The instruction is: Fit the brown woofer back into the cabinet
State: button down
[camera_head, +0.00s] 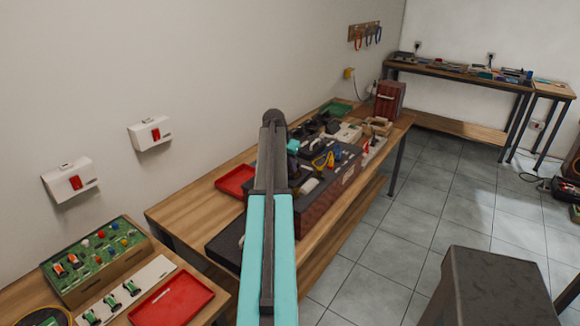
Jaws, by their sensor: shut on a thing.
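The brown woofer cannot be picked out in this view. A dark cabinet-like piece (572,163) stands on the floor at the right edge, cut off by the frame, with what looks like a round dark part on its front. I cannot tell whether it is the woofer's cabinet. My turquoise and grey arm rises from the bottom middle across the near bench. My gripper does not show, so I cannot see what it holds or where it is relative to the cabinet.
A long wooden bench (178,212) crowded with tools runs along the left wall. A red tray (172,301) and a green board (100,262) lie at lower left. A dark stool-like block (495,287) stands at lower right. The tiled floor (405,215) between is clear.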

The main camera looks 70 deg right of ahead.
jog(key=shift+f+b, duration=0.35)
jog(key=shift+f, duration=0.4)
dwell(0.3)
jog(key=c, duration=1.7)
grip_release()
jog(key=shift+c, duration=0.2)
jog(key=shift+o, duration=0.3)
jog(key=shift+f, duration=0.15)
jog(key=shift+a, duration=0.1)
jog(key=b+v, duration=0.3)
jog(key=v, duration=1.1)
notch_tip(320, 180, up, 8)
jog(key=p, duration=0.5)
